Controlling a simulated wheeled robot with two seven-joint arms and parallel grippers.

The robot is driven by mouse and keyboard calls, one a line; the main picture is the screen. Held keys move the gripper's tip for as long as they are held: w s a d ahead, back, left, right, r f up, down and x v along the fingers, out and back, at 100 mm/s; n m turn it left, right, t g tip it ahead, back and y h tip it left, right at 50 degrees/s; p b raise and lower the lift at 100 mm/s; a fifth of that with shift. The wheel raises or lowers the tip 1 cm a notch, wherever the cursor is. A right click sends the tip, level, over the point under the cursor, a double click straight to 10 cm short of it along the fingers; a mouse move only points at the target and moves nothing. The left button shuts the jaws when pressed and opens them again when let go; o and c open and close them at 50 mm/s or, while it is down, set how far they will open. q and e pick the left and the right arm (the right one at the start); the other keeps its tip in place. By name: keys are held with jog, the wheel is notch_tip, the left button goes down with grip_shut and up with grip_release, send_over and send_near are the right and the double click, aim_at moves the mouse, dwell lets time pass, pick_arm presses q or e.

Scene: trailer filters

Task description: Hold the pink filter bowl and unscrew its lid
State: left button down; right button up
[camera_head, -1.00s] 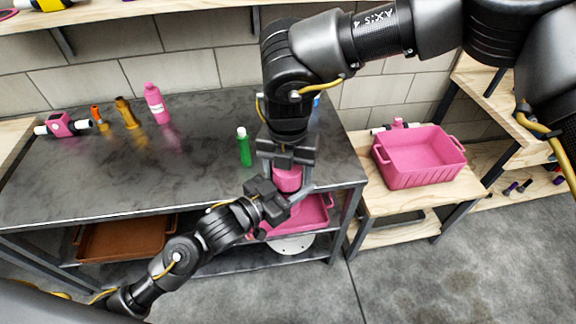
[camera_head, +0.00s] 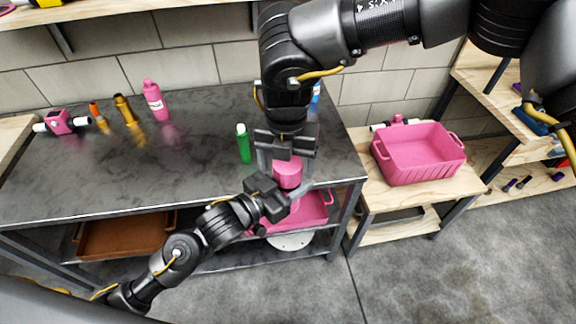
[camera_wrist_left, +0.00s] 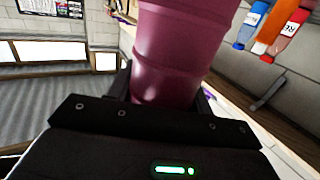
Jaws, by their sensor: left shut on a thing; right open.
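The pink filter bowl (camera_head: 288,176) is held near the front right of the dark table. My left gripper (camera_head: 290,196) comes in from the lower left and is shut on it. In the left wrist view the pink bowl's side (camera_wrist_left: 182,55) fills the space between the fingers. My right gripper (camera_head: 287,160) points down from above, open, with its fingers around the top of the pink piece. The lid cannot be told apart from the bowl here, and the right fingers' contact with it is unclear.
A green bottle (camera_head: 243,143) stands on the table just left of the right gripper. A pink bottle (camera_head: 155,100), orange bottles and a pink filter housing (camera_head: 60,122) stand farther left. A pink crate (camera_head: 415,178) sits on the wooden bench at right. The table's middle is clear.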

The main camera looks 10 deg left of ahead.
notch_tip(320, 180, up, 3)
jog(key=shift+r, duration=0.15)
jog(key=shift+c, duration=0.5)
jog(key=m, duration=0.1)
jog(key=r+m, duration=0.1)
jog(key=m, duration=0.2)
jog(key=shift+r+m, duration=0.3)
jog(key=shift+r, duration=0.05)
jog(key=m, duration=0.1)
jog(key=r+m, duration=0.1)
jog(key=m, duration=0.2)
jog(key=shift+d+r+m, duration=0.1)
jog(key=shift+r+m, duration=0.2)
jog(key=shift+r, duration=0.05)
jog(key=shift+f, duration=4)
jog(key=c, duration=1)
jog(key=n, duration=0.5)
jog(key=shift+n, duration=0.4)
jog(key=n, duration=0.4)
jog(key=shift+n, duration=0.3)
jog(key=shift+d, duration=0.1)
